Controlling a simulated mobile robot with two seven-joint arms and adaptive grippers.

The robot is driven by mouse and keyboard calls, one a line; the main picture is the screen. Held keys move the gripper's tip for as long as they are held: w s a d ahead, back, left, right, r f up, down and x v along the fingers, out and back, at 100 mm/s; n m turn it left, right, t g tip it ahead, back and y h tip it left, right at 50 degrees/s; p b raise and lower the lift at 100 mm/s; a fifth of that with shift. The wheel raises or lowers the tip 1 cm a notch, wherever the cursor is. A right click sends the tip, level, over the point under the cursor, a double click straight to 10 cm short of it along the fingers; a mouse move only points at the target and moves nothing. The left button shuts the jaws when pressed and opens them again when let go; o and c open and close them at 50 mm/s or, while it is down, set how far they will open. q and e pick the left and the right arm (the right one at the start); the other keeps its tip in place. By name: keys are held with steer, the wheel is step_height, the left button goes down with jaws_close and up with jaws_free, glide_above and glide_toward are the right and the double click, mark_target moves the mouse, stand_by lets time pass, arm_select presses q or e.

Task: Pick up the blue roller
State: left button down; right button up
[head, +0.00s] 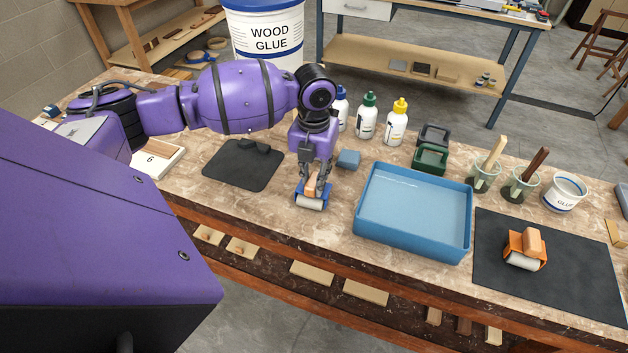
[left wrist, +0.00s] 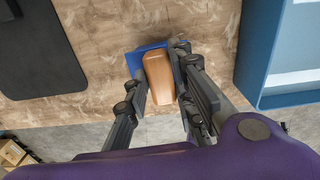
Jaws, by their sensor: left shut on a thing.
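The blue roller (head: 310,203) has a blue frame, a pale cylinder and a wooden grip. It is on or just above the bench near its front edge; I cannot tell whether it touches the bench. My left gripper (head: 317,186) points down over it and is shut on its wooden grip. In the left wrist view the wooden grip (left wrist: 158,78) lies between the two fingers of my left gripper (left wrist: 160,90), with the blue frame (left wrist: 146,50) partly showing behind. My right gripper is not in view.
A blue tray (head: 412,250) stands just to the right. An orange roller (head: 523,260) sits on a dark mat (head: 570,285) at the right. Another dark mat (head: 235,175) lies left of the gripper. Bottles (head: 366,120), green and dark caddies and glue cups stand behind.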

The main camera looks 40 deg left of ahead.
mark_target(314, 178)
arm_select(q)
steer(key=shift+r, duration=0.5)
step_height(314, 178, up, 2)
steer(key=shift+r, duration=0.15)
steer(key=s+d+r+p, duration=0.1)
steer(key=s+d+r, duration=0.6)
steer(key=s, duration=0.5)
steer(key=shift+d+r, duration=0.15)
steer(key=shift+r, duration=1.2)
